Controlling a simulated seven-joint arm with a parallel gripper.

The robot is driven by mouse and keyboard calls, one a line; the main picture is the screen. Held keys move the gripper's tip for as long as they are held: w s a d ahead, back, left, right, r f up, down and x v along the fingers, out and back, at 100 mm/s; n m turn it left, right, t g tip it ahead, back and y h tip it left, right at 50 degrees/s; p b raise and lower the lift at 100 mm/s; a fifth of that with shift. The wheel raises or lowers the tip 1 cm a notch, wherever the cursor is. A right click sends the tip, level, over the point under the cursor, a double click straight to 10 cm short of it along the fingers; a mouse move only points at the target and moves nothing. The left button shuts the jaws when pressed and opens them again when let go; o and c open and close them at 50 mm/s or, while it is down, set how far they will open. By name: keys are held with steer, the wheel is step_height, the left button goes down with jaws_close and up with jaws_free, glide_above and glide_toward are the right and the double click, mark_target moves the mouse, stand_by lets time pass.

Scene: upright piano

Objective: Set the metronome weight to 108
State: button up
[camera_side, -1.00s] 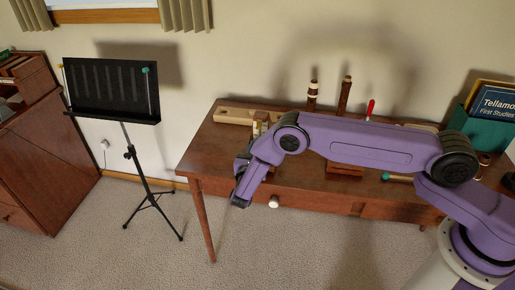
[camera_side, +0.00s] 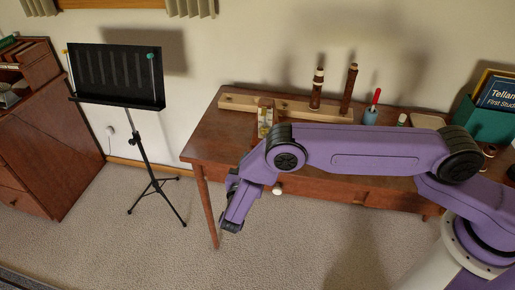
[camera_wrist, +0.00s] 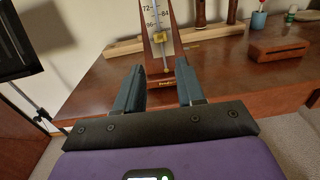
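The metronome (camera_wrist: 152,62) stands upright on the brown table, a tapered wooden case with a pale scale. In the wrist view its brass-coloured weight (camera_wrist: 162,37) sits on the rod just below the 96 mark; the numbers beside and below it are not readable. My gripper (camera_wrist: 160,78) is open and empty, its two blue-grey fingers apart, in front of the metronome's lower part and not visibly touching it. The metronome also shows in the side view (camera_side: 265,120), partly behind my arm, where the fingertips are hard to make out.
The table (camera_side: 215,135) also holds a wooden rail with upright woodwinds (camera_side: 317,90), a blue pot (camera_side: 370,117) and a red-brown wooden block (camera_wrist: 278,50). A black music stand (camera_side: 118,78) is to the left. Carpet in front of the table is clear.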

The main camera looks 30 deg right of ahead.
steer(key=v, duration=0.6)
stand_by(0.4)
steer(key=s+d+r+m+g+y, duration=0.2)
steer(key=s+d+r+m+g, duration=0.25)
steer(key=r, duration=0.25)
steer(key=s+d+r+m+g+y, duration=0.25)
steer(key=s+d+r+g, duration=0.2)
steer(key=r, duration=0.25)
steer(key=s+d+r+m+g+y, duration=0.1)
steer(key=s+d+r+m+y, duration=0.1)
steer(key=s, duration=0.5)
steer(key=s+d+r+m+g+y, duration=0.1)
steer(key=s+d+r+m+y, duration=0.1)
steer(key=s+d+y, duration=0.2)
steer(key=s+d+r+m+g+y, duration=0.1)
steer(key=s+d, duration=0.4)
steer(key=s, duration=0.5)
steer(key=shift+s+d+r+m+y, duration=0.15)
steer(key=shift+s+r+m+y, duration=0.15)
steer(key=shift+r+m+y, duration=0.6)
steer(key=shift+o, duration=0.4)
steer(key=shift+w+f, duration=0.1)
steer(key=shift+f, duration=0.05)
